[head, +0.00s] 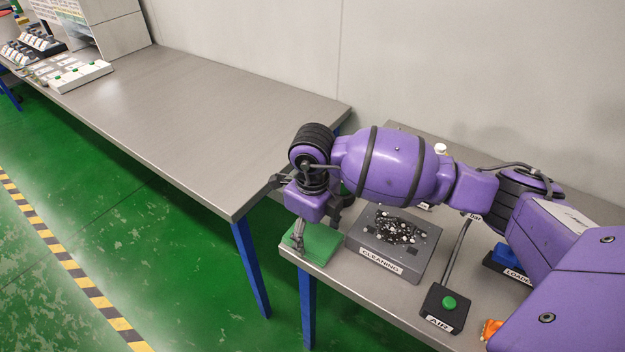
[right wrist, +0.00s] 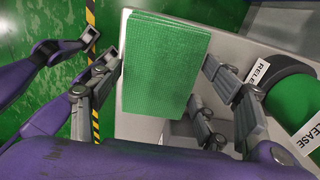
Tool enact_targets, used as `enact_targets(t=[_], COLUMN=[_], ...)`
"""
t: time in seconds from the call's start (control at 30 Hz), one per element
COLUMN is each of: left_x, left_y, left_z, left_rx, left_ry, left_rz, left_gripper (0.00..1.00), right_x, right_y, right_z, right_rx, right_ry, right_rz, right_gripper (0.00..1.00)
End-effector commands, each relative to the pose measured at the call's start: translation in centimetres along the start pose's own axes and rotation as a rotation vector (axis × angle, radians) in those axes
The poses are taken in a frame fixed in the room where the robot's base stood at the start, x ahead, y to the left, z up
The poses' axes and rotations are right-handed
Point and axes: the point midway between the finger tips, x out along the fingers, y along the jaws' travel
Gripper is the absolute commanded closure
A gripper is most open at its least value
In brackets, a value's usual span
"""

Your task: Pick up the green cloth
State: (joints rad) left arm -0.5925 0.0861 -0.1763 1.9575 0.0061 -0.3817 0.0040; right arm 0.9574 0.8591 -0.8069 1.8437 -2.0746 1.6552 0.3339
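The green cloth (head: 321,243) is a flat folded pad on the front left corner of the near grey table. In the right wrist view the cloth (right wrist: 165,65) fills the upper middle, with its folded layers showing at the top edge. My right gripper (head: 316,228) is over the cloth, pointing down, and partly hides it. In the right wrist view its fingers stand apart on either side of the cloth. Whether any finger touches it I cannot tell. My left gripper is in neither view.
A grey CLEANING tray (head: 426,262) with small dark and white bits sits right of the cloth. An AIR box (head: 437,317) with a green button and a LOADED box (head: 503,262) stand further right. A long, mostly bare table (head: 200,110) is at the left.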

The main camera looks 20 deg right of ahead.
Motion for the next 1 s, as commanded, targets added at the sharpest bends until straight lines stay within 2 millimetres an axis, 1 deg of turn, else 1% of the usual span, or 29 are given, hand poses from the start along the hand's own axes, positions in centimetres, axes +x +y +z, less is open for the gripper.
enact_targets(t=[0.03, 0.1, 0.13, 0.33, 0.43, 0.57, 0.7, 0.8, 0.9, 1.0], left_x=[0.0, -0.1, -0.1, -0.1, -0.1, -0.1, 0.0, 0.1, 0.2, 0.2], left_y=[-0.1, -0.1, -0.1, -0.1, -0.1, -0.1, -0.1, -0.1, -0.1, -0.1], left_z=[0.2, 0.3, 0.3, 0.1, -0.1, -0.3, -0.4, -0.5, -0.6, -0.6], left_rx=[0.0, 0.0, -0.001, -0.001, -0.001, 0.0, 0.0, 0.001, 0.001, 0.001], left_ry=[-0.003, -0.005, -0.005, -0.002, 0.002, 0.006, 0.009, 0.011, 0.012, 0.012], left_rz=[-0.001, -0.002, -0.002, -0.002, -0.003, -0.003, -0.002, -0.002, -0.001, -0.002], left_gripper=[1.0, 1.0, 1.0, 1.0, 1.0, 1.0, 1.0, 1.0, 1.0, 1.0], right_x=[-0.1, -0.1, -0.1, -0.2, -0.8, -3.1, -6.0, -7.8, -9.1, -9.9], right_y=[0.0, 0.0, 0.0, 0.0, 0.0, -0.1, -0.1, -0.1, 0.0, 0.0], right_z=[0.1, 0.1, 0.1, 0.1, 0.1, 0.2, 0.2, 0.2, 0.2, 0.1], right_rx=[0.0, 0.0, 0.0, -0.001, -0.001, -0.001, -0.001, -0.001, -0.001, 0.0], right_ry=[-0.001, -0.001, -0.002, -0.002, -0.003, -0.006, -0.005, -0.005, -0.003, -0.002], right_rz=[0.0, 0.0, 0.0, 0.0, -0.001, -0.003, -0.003, -0.002, -0.001, 0.0], right_gripper=[0.46, 0.55, 0.57, 0.57, 0.57, 0.57, 0.57, 0.57, 0.57, 0.57])
